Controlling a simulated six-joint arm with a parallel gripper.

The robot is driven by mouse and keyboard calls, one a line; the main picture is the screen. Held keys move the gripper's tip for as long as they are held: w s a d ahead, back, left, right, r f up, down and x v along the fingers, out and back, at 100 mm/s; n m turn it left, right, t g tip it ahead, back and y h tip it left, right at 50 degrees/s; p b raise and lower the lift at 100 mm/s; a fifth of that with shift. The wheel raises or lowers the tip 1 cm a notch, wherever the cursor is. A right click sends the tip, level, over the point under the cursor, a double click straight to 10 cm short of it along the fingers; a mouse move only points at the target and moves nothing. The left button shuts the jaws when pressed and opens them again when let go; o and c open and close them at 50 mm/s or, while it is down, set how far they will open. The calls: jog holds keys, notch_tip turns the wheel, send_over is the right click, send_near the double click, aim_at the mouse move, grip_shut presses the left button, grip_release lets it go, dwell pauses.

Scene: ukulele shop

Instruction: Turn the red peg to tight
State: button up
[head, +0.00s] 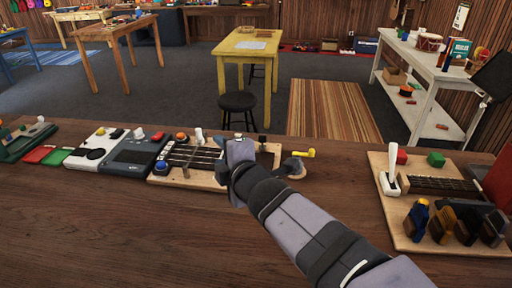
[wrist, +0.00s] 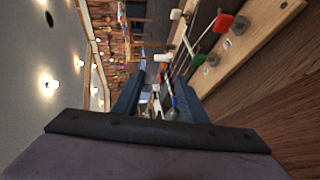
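A red peg (wrist: 223,22) on a metal shaft stands out from a pale wood board (wrist: 262,40) at upper right in the wrist view. I cannot pick this peg out in the head view, where my arm covers part of the middle board (head: 215,181). My gripper (head: 236,143) is over that board, beside its strings. In the wrist view my gripper (wrist: 157,82) has its two dark blue fingers apart, with no red peg between them. A white peg (wrist: 163,57) shows beyond the fingers.
To the right, another board (head: 395,206) carries a white lever, red and green blocks and dark clips. Grey devices (head: 135,150) stand left. The counter (head: 130,220) is bare in front.

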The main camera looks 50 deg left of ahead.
jog(key=w+d+r+m+t+h+p, duration=0.15)
jog(key=d+m+p, duration=0.25)
jog(key=m+p, duration=0.45)
jog(key=w+d+r+m+t+h+p, duration=0.1)
jog(key=w+d+r+m+t+p, duration=0.3)
jog(key=m, duration=0.8)
jog(key=shift+g, duration=0.95)
jog(key=f, duration=0.7)
jog(key=s+f, duration=0.1)
jog(key=f, duration=0.2)
jog(key=shift+d+f+p, duration=0.2)
jog(key=shift+d+p, duration=0.1)
jog(key=shift+p, duration=0.05)
jog(key=shift+a, duration=0.1)
jog(key=shift+p+x, duration=1.4)
jog(key=shift+x, duration=2.15)
jog(key=shift+c, duration=0.3)
jog(key=shift+w, duration=0.1)
grip_shut()
